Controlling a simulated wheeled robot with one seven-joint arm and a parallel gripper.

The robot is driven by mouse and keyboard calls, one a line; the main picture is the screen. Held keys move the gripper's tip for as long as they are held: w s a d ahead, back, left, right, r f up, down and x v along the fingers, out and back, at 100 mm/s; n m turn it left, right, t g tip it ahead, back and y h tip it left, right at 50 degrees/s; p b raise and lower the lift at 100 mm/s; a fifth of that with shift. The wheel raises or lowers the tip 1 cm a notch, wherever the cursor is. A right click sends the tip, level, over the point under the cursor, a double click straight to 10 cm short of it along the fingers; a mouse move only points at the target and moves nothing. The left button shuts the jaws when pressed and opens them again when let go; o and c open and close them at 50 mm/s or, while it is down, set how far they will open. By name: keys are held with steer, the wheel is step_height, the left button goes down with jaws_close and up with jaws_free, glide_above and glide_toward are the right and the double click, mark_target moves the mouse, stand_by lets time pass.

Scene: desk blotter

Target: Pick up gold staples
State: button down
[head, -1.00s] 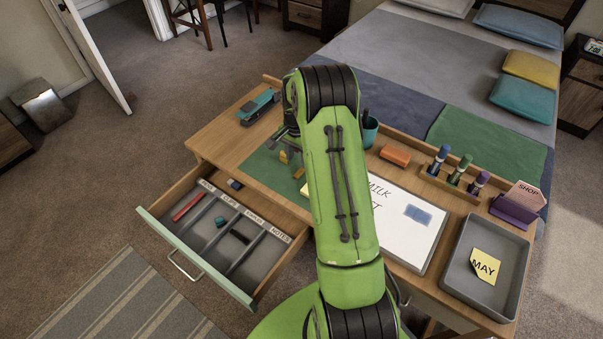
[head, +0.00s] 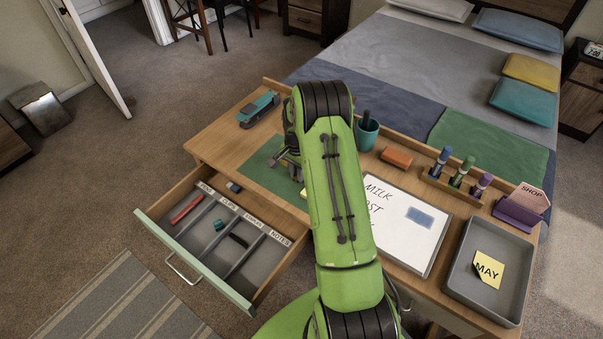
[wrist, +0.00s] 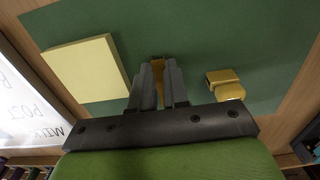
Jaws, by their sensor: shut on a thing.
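The gold staples (wrist: 158,68) show as a narrow gold strip between my gripper's fingers in the wrist view. My gripper (wrist: 159,75) is shut on them, low over the green blotter (wrist: 205,35). Most of the strip is hidden by the fingers. A second gold, blocky item (wrist: 225,85) lies on the blotter to the right, apart from the fingers. In the head view my gripper (head: 289,159) is over the blotter, and my arm hides the staples.
A pale yellow note pad (wrist: 86,69) lies left of my fingers. The open drawer (head: 195,274) has labelled compartments with a red item (head: 186,209) and other small items. A teal stapler (head: 258,109), cup (head: 367,134), whiteboard (head: 395,245) and grey tray (head: 459,290) stand around the desk.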

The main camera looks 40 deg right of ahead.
step_height(320, 180, up, 10)
steer(key=p, duration=0.2)
steer(key=shift+a, duration=0.15)
